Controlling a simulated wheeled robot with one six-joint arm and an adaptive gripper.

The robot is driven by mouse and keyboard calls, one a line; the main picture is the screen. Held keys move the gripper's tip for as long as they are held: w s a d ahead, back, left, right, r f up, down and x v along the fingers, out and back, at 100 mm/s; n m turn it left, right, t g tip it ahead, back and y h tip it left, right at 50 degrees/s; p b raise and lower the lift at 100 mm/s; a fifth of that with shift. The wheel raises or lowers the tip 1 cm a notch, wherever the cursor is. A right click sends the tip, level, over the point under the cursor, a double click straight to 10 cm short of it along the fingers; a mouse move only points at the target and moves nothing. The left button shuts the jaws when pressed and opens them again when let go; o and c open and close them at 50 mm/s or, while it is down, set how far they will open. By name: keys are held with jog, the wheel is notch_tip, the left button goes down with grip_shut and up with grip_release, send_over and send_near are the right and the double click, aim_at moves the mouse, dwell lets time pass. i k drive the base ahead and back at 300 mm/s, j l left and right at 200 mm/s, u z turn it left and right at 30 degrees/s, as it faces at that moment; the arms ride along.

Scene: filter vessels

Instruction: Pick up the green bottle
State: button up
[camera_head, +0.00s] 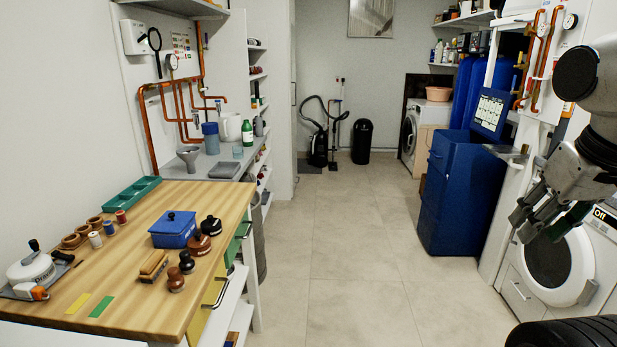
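A green bottle (247,132) with a pale cap and a white label stands upright on the grey counter by the left wall, near the counter's right edge. It looks small and far from me. A white jug (230,127) stands close on its left and a clear glass (238,152) in front of it. My gripper (538,236) hangs at the right side, far from the bottle, in front of a white washing machine. Its fingers look apart, with nothing visible between them.
A wooden workbench (125,262) fills the left foreground, with a blue box (173,229), a teal tray (126,193) and several small items. A blue cabinet (462,192) stands at the right. The tiled floor (345,240) between them is clear.

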aim_at(247, 134)
jog(key=i+z, duration=0.3)
jog(key=i, duration=1.5)
jog(key=i+u, duration=0.2)
jog(key=i, duration=0.25)
jog(key=i+u, duration=0.2)
jog(key=i, duration=0.25)
jog(key=i+l+u, duration=0.25)
jog(key=i, duration=0.2)
jog(key=i+l+u, duration=0.2)
jog(key=i, duration=0.2)
jog(key=i+j+u, duration=0.1)
jog(key=i, duration=0.3)
